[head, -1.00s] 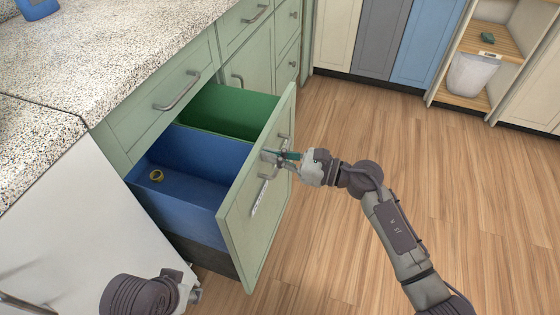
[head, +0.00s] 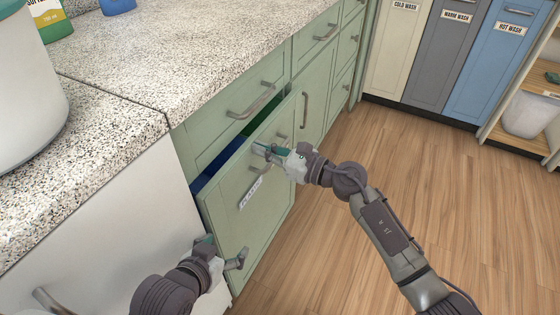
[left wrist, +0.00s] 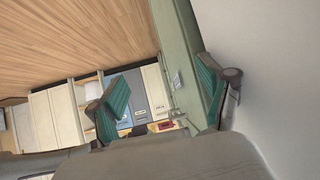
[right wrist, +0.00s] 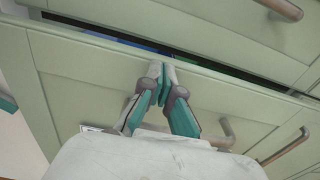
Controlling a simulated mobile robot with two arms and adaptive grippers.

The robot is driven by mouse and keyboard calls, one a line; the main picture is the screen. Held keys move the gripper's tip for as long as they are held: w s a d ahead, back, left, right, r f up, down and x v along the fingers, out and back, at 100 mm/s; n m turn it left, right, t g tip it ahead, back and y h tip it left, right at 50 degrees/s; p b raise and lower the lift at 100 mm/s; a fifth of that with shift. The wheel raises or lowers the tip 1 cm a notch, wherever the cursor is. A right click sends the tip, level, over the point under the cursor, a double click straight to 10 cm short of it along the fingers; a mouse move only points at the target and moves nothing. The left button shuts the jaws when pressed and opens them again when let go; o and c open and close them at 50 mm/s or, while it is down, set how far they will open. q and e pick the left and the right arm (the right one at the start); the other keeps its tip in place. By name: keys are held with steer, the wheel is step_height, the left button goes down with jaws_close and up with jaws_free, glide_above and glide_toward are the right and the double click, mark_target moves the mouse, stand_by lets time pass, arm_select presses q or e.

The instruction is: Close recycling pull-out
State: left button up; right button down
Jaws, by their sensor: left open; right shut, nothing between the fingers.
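The recycling pull-out (head: 235,225) has a pale green front with a label and bar handles. It stands slightly out from the cabinet, with a narrow gap at its top showing blue and green bins inside. My right gripper (head: 262,150) is shut and empty at the front's upper part; in the right wrist view its fingertips (right wrist: 162,75) meet against or very near the panel. My left gripper (head: 225,250) is low beside the pull-out's left edge. In the left wrist view its fingers (left wrist: 165,105) are spread, with the green panel edge near the right finger.
A speckled countertop (head: 190,60) lies above, with bottles and a large white container (head: 25,90) on it. A white appliance front (head: 90,220) stands left of the pull-out. Laundry pull-outs (head: 455,50) are at the back right. The wooden floor (head: 400,180) is clear.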

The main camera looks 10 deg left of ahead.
mark_target(246, 142)
steer(key=b+x, duration=0.1)
steer(key=x, duration=0.3)
steer(key=shift+w+a, duration=0.1)
steer(key=shift+a, duration=0.05)
steer(key=shift+r, duration=0.15)
arm_select(q)
steer(key=w+d+r+t+h, duration=0.1)
steer(key=w+d+r+t, duration=0.1)
steer(key=r+t, duration=0.1)
steer(key=w+d+r+t+h, duration=0.1)
steer(key=w+d+r+t, duration=0.1)
steer(key=r, duration=0.4)
steer(key=shift+w+r+m+t, duration=0.3)
steer(key=shift+w+t, duration=0.1)
steer(key=shift+w, duration=0.3)
arm_select(e)
steer(key=shift+a+r, duration=0.1)
